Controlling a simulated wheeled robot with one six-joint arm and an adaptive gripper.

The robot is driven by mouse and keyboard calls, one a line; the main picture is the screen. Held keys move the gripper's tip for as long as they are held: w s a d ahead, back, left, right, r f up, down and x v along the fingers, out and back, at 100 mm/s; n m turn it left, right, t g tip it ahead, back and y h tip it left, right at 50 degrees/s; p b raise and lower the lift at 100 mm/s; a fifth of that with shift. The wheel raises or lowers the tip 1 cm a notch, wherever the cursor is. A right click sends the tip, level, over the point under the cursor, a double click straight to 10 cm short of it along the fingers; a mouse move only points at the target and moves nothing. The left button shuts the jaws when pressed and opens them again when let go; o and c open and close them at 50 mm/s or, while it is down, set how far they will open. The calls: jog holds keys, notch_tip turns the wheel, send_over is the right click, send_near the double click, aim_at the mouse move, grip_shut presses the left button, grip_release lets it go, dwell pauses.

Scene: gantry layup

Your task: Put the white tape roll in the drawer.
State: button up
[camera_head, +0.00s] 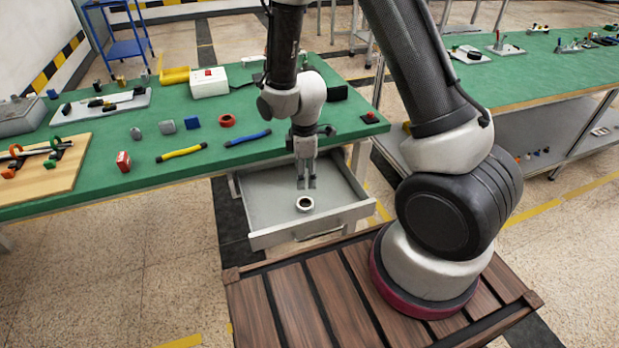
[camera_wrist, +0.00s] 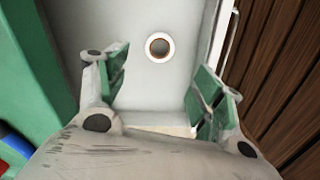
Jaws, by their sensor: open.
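The white tape roll (camera_head: 305,204) lies flat on the floor of the open drawer (camera_head: 266,222), near its front. In the wrist view the roll (camera_wrist: 159,46) shows as a white ring with a dark centre, on the pale drawer floor (camera_wrist: 90,18). My gripper (camera_head: 306,186) is open and empty, pointing down above the drawer, just above the roll in the head view. In the wrist view the two green-padded fingers (camera_wrist: 160,95) are spread apart, with the roll beyond their tips and touching neither.
The drawer is pulled out under a green-topped table (camera_head: 100,180). On the table are a red tape roll (camera_head: 227,120), yellow-handled pliers (camera_head: 181,153), blue-handled pliers (camera_head: 247,138), a red box (camera_head: 123,161) and a white box (camera_head: 208,82). The drawer floor around the roll is clear.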

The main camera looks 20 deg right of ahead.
jog(key=s+d+r+m+t, duration=0.1)
jog(key=d+r+m, duration=0.25)
jog(key=r, duration=0.65)
jog(key=s+d+r+m+t, duration=0.1)
jog(key=d+r+m, duration=0.25)
jog(key=r, duration=0.55)
jog(key=s+d+r+m+t, duration=0.1)
jog(key=s+d+r+m, duration=0.3)
jog(key=s+r, duration=0.3)
jog(key=s+d+r+m+t, duration=0.1)
jog(key=s+d+r+m, duration=0.2)
jog(key=s+r, duration=0.4)
jog(key=s+m, duration=0.1)
jog(key=s, duration=0.1)
jog(key=shift+s+d+r, duration=0.15)
jog(key=shift+s+d, duration=0.2)
jog(key=shift+s, duration=0.05)
